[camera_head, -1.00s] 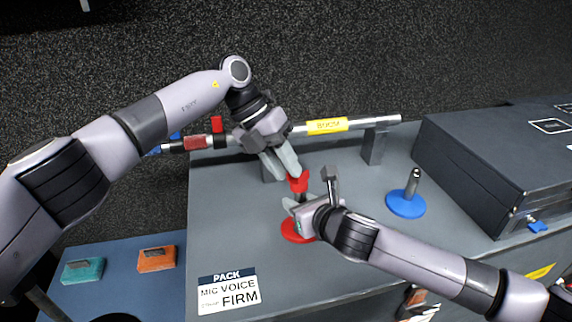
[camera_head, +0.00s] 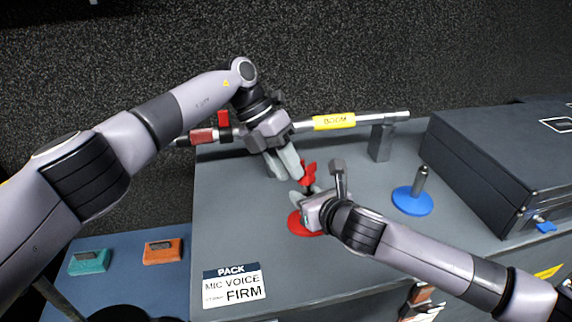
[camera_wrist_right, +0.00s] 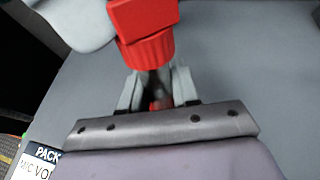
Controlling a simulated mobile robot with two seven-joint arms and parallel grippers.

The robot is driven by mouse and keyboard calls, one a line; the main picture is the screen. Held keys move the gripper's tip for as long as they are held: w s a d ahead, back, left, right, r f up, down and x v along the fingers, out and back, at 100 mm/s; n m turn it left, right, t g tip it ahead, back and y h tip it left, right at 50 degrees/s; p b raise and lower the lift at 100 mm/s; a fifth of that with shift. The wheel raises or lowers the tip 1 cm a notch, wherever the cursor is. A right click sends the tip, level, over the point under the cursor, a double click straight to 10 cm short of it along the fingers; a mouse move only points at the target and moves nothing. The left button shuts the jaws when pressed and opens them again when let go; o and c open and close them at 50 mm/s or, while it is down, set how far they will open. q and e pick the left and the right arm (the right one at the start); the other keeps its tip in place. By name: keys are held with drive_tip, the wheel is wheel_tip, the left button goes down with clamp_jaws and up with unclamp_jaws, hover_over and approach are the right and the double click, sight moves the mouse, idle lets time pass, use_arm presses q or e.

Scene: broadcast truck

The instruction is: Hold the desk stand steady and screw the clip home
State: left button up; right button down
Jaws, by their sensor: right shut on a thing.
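The red desk stand has a round red base (camera_head: 303,226) on the grey worktop, with a dark upright post (camera_wrist_right: 154,82). My right gripper (camera_head: 310,208) is shut on the stand's post, low down below the clip. The red clip (camera_head: 309,172) sits at the top of the post and looks upright; its ribbed collar (camera_wrist_right: 147,52) shows in the right wrist view. My left gripper (camera_head: 292,180) comes down from the upper left, its fingers apart, with one fingertip right beside the clip. That finger also shows at the upper left of the right wrist view. The thread is hidden.
A blue stand (camera_head: 412,201) stands to the right, before a dark case (camera_head: 500,165). A boom pole (camera_head: 375,119) rests on supports behind my left gripper. A label card (camera_head: 234,286) lies front left. Teal (camera_head: 90,262) and orange (camera_head: 162,251) packs lie on a lower blue surface.

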drive_tip(key=shift+a+r, duration=0.25)
drive_tip(key=shift+r, duration=0.25)
use_arm(q)
drive_tip(key=shift+w+a+r, duration=0.15)
drive_tip(key=shift+w+r, duration=0.1)
drive_tip(key=shift+r, duration=0.8)
drive_tip(key=shift+w+a+r, duration=0.1)
drive_tip(key=shift+w+r, duration=0.1)
drive_tip(key=shift+r, duration=0.85)
use_arm(e)
drive_tip(key=shift+d+f, duration=0.15)
drive_tip(key=shift+f, duration=0.05)
use_arm(q)
drive_tip(key=o, duration=0.5)
drive_tip(key=shift+o, duration=0.2)
use_arm(e)
drive_tip(key=c, duration=0.8)
unclamp_jaws()
drive_tip(key=shift+f, duration=0.1)
drive_tip(key=shift+o, duration=0.2)
drive_tip(key=shift+d, duration=0.1)
use_arm(q)
drive_tip(key=shift+r+p, duration=0.55)
drive_tip(key=shift+r, duration=0.05)
use_arm(e)
drive_tip(key=shift+v, duration=3.5)
